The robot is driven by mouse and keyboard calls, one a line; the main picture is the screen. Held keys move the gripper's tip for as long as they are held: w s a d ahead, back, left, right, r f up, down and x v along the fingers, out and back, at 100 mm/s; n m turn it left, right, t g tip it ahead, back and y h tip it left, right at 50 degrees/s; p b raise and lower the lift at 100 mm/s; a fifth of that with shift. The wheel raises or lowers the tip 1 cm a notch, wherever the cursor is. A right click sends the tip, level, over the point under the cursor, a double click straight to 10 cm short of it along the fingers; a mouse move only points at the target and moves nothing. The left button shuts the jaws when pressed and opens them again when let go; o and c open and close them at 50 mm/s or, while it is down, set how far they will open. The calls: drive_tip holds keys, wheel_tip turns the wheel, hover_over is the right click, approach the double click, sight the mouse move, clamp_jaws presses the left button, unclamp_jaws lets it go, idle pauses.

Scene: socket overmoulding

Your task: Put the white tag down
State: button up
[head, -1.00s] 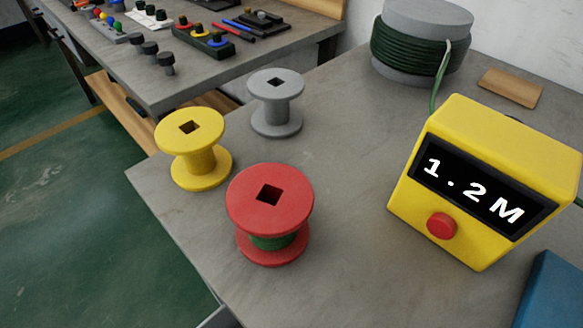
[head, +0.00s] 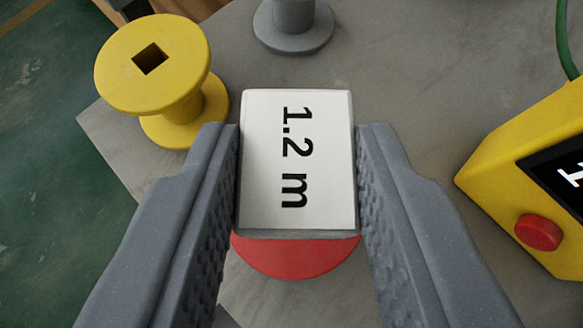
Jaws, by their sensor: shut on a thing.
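The white tag (head: 297,160) reads "1.2 m" and lies between the two grey fingers of my gripper (head: 298,180), which is shut on its left and right sides. The tag faces the camera, with its text running down the picture. The red spool (head: 296,257) is behind and below the tag; only its lower rim shows. Whether the tag touches the spool cannot be told. The rest of the spool is hidden by the tag.
The yellow spool (head: 185,112) stands at the upper left, close to the left finger. A grey spool (head: 292,30) is at the top. The yellow meter box (head: 500,165) with a red button (head: 538,232) is at the right. Bare grey table (head: 415,100) lies between.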

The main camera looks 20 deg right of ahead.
sight(294, 227)
drive_tip(key=shift+f, duration=1.25)
drive_tip(key=shift+b, duration=0.3)
drive_tip(key=shift+f, duration=0.4)
drive_tip(key=shift+f+b, duration=0.2)
drive_tip(key=shift+b, duration=0.1)
drive_tip(key=o, duration=0.9)
drive_tip(key=shift+o, duration=0.2)
drive_tip(key=shift+r, duration=0.1)
